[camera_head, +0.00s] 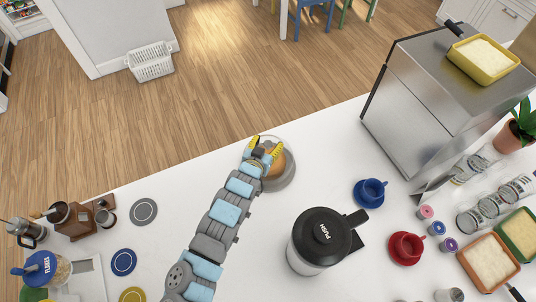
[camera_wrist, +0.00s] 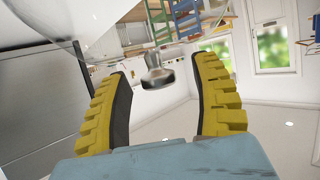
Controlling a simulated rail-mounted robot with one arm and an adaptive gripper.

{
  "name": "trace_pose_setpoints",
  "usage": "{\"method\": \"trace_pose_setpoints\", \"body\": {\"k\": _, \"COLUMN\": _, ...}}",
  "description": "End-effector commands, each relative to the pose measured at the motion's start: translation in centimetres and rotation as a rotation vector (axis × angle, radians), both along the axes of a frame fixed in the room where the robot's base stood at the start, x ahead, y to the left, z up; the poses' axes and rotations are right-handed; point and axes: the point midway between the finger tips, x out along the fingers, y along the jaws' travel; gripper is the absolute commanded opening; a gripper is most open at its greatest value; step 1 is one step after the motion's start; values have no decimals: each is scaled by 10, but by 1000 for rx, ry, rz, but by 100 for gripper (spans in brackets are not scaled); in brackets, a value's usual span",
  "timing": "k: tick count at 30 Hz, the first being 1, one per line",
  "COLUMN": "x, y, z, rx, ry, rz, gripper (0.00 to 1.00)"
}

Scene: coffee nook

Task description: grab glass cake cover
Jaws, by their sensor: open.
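The glass cake cover (camera_head: 289,158) is a clear dome on a round grey stand (camera_head: 284,184) near the counter's far edge, with something orange-brown inside. My gripper (camera_head: 265,148) is over the cover in the head view and hides part of it. In the wrist view, the yellow fingers of my gripper (camera_wrist: 165,100) are spread apart. A grey metal knob (camera_wrist: 157,75) shows in the gap between them, with no finger visibly closed on it. The clear curved glass of the cover (camera_wrist: 75,18) shows at the upper left there.
A black-lidded carafe (camera_head: 322,240) stands right of my arm. A blue cup (camera_head: 371,192) and a red cup (camera_head: 405,247) stand further right, below a large steel machine (camera_head: 415,125). Coasters (camera_head: 143,212) lie at left.

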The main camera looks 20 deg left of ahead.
Motion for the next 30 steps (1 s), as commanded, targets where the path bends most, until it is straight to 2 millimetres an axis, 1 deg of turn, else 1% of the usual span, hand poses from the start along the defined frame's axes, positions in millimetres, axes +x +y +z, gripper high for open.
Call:
{"method": "trace_pose_setpoints", "body": {"k": 9, "x": 2, "y": -1, "z": -1, "rx": 1, "ry": 0, "rz": -1, "gripper": 64}}
{"method": "trace_pose_setpoints", "body": {"k": 10, "x": 2, "y": -1, "z": -1, "rx": 1, "ry": 0, "rz": -1, "gripper": 58}}
{"method": "trace_pose_setpoints", "body": {"k": 11, "x": 2, "y": -1, "z": -1, "rx": 1, "ry": 0, "rz": -1, "gripper": 50}}
{"method": "trace_pose_setpoints", "body": {"k": 12, "x": 2, "y": -1, "z": -1, "rx": 1, "ry": 0, "rz": -1, "gripper": 38}}
{"method": "trace_pose_setpoints", "body": {"k": 14, "x": 2, "y": -1, "z": -1, "rx": 1, "ry": 0, "rz": -1, "gripper": 21}}
{"method": "trace_pose_setpoints", "body": {"k": 15, "x": 2, "y": 0, "z": -1, "rx": 1, "ry": 0, "rz": -1, "gripper": 9}}
{"method": "trace_pose_setpoints", "body": {"k": 16, "x": 2, "y": 0, "z": -1, "rx": 1, "ry": 0, "rz": -1, "gripper": 1}}
{"method": "trace_pose_setpoints", "body": {"k": 30, "x": 2, "y": 0, "z": 2, "rx": 1, "ry": -1, "rz": 0, "gripper": 0}}
